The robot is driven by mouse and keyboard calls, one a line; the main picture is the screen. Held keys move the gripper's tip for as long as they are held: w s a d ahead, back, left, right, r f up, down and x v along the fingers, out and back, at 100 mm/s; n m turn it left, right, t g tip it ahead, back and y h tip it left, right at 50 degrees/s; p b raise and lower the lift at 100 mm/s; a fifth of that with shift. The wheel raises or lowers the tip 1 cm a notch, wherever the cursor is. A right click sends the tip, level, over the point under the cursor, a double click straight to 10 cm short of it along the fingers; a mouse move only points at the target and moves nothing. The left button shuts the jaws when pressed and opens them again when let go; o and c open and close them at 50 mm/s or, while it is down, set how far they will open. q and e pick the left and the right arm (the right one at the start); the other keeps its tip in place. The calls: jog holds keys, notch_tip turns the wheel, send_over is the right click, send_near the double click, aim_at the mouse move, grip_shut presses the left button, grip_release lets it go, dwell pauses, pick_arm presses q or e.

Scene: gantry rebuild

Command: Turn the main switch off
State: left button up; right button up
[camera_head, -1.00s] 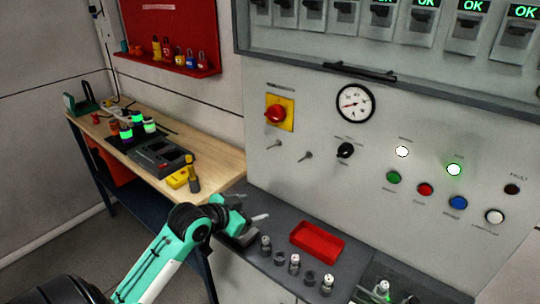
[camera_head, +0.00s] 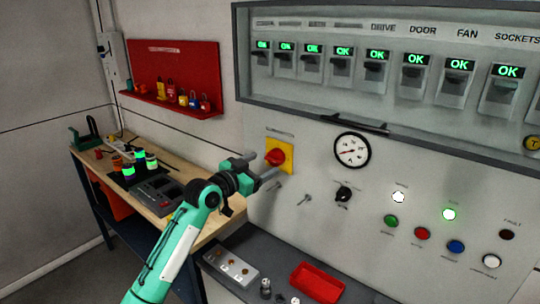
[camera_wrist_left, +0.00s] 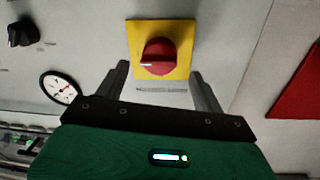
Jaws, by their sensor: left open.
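The main switch is a red rotary knob (camera_head: 275,157) on a yellow square plate (camera_head: 287,150), on the left part of the grey panel. In the left wrist view the red knob (camera_wrist_left: 158,57) sits on its yellow plate (camera_wrist_left: 181,33) between the two fingers, with a white mark at its left. My left gripper (camera_head: 262,166) is open right in front of the switch. Its fingers (camera_wrist_left: 158,82) stand on either side of the knob and plate; I cannot tell whether they touch anything. My right gripper is not in view.
A gauge (camera_head: 352,150), a black selector (camera_head: 343,194) and several push buttons are right of the switch. Breakers (camera_head: 370,70) with green OK displays are above. A red tray (camera_head: 316,283) lies on the ledge below. A workbench (camera_head: 179,212) and red padlock board (camera_head: 170,65) stand left.

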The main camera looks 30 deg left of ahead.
aim_at(270, 160)
pick_arm(q)
jog(key=shift+w+d+p, duration=0.2)
jog(key=shift+w+p, duration=0.1)
jog(key=shift+w, duration=0.8)
jog(key=shift+w+d+p, duration=0.15)
jog(key=shift+w+p, duration=0.1)
jog(key=shift+w, duration=0.8)
jog(key=c, duration=0.9)
